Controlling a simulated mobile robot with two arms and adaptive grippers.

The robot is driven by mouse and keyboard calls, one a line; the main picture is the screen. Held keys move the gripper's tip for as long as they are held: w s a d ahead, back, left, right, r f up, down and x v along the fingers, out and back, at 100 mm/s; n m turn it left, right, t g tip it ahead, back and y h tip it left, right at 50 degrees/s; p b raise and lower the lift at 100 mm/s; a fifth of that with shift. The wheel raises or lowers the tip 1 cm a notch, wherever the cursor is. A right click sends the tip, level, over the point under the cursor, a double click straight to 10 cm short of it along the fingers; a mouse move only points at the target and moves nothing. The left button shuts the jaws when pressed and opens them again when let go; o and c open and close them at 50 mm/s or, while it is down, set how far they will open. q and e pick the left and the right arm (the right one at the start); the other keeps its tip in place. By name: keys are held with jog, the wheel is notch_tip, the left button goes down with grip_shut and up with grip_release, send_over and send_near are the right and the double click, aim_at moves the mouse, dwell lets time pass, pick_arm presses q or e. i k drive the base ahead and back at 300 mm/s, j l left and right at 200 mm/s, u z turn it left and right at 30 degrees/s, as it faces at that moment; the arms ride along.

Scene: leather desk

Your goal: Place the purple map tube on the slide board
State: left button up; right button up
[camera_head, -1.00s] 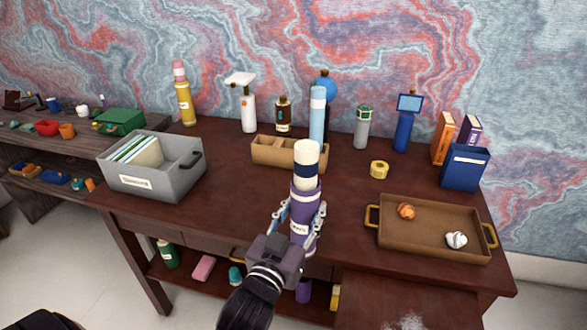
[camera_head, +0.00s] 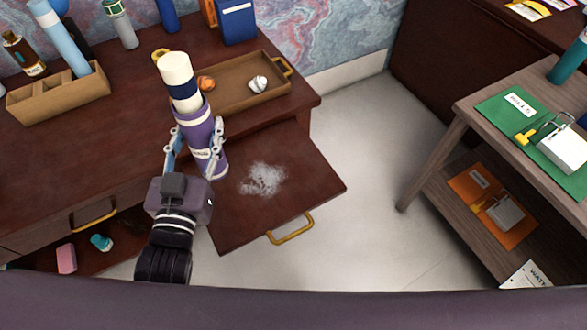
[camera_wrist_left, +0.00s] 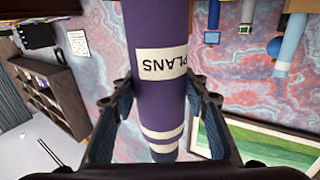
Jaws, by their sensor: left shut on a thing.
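The purple map tube (camera_head: 203,143) is upright, leaning slightly, in my left gripper (camera_head: 194,136). It has purple walls, pale bands and a dark blue and cream upper end. In the left wrist view the tube (camera_wrist_left: 158,25) shows a "PLANS" label, with a finger on each side. My left gripper is shut on it. The slide board (camera_head: 310,190) is a dark wooden panel pulled out from the desk, with a brass handle at its front. The tube's lower end shows over the board's left back part; I cannot tell its height above it. My right gripper is out of view.
A white powdery patch (camera_head: 263,179) lies mid-board. Behind is a brown tray (camera_head: 235,98) with an orange and a white crumpled ball. A wooden organizer (camera_head: 62,105) stands at left. Open floor separates the desk from a shelf unit (camera_head: 470,110) at right.

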aim_at(266, 182)
jog(key=z, duration=1.5)
jog(key=k+j+z, duration=0.1)
jog(key=k, duration=0.35)
jog(key=k+j+z, duration=0.1)
jog(key=k+j, duration=0.15)
jog(key=k, duration=0.2)
jog(key=k+j+z, duration=0.1)
jog(key=k, duration=0.35)
